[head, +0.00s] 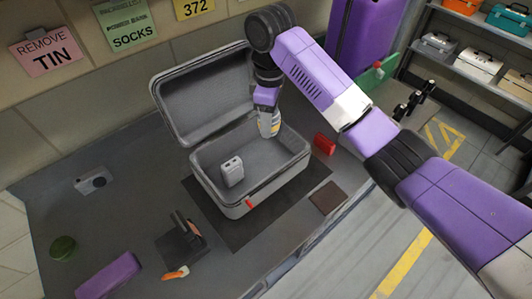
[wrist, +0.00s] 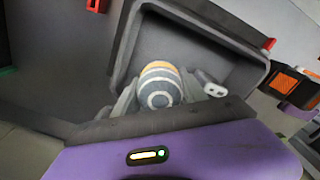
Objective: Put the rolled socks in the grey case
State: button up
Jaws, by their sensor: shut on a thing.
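The grey case (head: 240,208) stands open on the counter, with its lid (head: 200,92) tilted up at the back. My gripper (head: 268,118) is shut on the rolled socks (head: 270,127), over the right back part of the case's open base. In the wrist view the rolled socks (wrist: 160,88) are a grey striped roll with a yellow-orange band, between the fingers of my gripper (wrist: 155,98). The case's rim (wrist: 235,45) surrounds them there. I cannot tell whether the socks touch the case floor.
A light grey power bank (head: 232,171) stands inside the case, left of the socks. A red box (head: 324,144) and a dark brown flat item (head: 327,198) lie right of the case. A black item (head: 183,238), a camera (head: 92,180) and a purple case (head: 110,276) lie left.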

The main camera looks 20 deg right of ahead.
notch_tip(320, 180, down, 7)
jog(key=shift+f, duration=2.55)
jog(key=o, duration=1.4)
jog(key=shift+f, duration=0.1)
jog(key=shift+c, duration=0.2)
notch_tip(320, 180, up, 12)
jog(key=shift+r+p, duration=0.15)
jog(key=shift+p, duration=0.25)
